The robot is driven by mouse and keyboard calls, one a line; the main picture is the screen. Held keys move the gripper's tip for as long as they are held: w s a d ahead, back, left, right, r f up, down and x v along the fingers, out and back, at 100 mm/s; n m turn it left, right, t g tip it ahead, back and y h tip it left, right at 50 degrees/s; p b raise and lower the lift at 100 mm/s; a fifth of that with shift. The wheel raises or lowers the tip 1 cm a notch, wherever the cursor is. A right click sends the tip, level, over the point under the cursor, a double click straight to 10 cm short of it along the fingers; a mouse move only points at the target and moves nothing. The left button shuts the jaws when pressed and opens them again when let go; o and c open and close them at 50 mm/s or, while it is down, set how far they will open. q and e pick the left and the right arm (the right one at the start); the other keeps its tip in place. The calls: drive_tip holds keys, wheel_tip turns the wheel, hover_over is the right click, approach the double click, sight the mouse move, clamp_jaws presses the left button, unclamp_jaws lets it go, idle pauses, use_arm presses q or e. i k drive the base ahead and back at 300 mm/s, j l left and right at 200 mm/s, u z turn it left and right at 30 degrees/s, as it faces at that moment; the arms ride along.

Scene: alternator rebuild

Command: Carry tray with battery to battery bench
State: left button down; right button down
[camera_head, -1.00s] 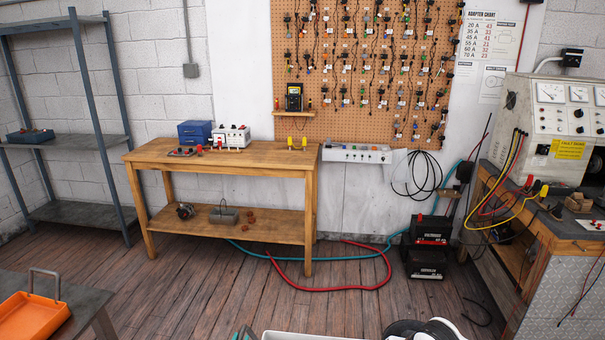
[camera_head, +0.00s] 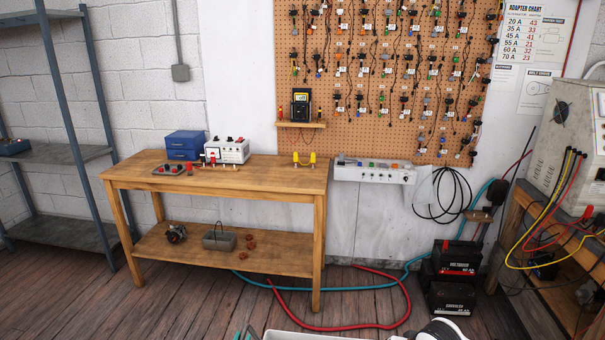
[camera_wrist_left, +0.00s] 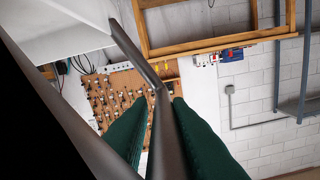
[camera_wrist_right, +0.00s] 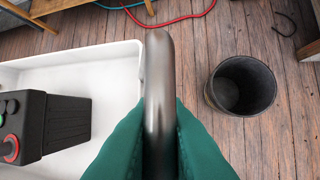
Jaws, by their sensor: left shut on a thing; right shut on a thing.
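The white tray (camera_wrist_right: 118,62) fills the left of the right wrist view, and its rim shows at the bottom edge of the head view (camera_head: 300,335). The battery (camera_wrist_right: 62,125), a black box with red and green round parts, is in the tray. My right gripper (camera_wrist_right: 160,112) is shut on the tray's grey metal handle. My left gripper (camera_wrist_left: 163,108) is shut on the other handle bar; only its green tip (camera_head: 245,333) shows in the head view. The wooden bench (camera_head: 215,176) stands ahead, with a blue box, a white device and small parts on top.
Red and teal hoses (camera_head: 345,325) lie on the floor by the bench's right leg. Stacked black batteries (camera_head: 453,277) stand right of the bench. A dark bin (camera_wrist_right: 240,85) stands on the floor right of the tray. Shelving (camera_head: 60,150) is at left. The bench top's front is mostly clear.

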sight(281, 176)
drive_tip(key=i+j, duration=0.15)
drive_tip(key=i, duration=0.4)
drive_tip(key=i+j, duration=0.15)
drive_tip(key=i, duration=0.4)
drive_tip(key=i+j, duration=0.15)
drive_tip(key=i, duration=0.4)
drive_tip(key=i+j, duration=0.1)
drive_tip(key=i, duration=0.45)
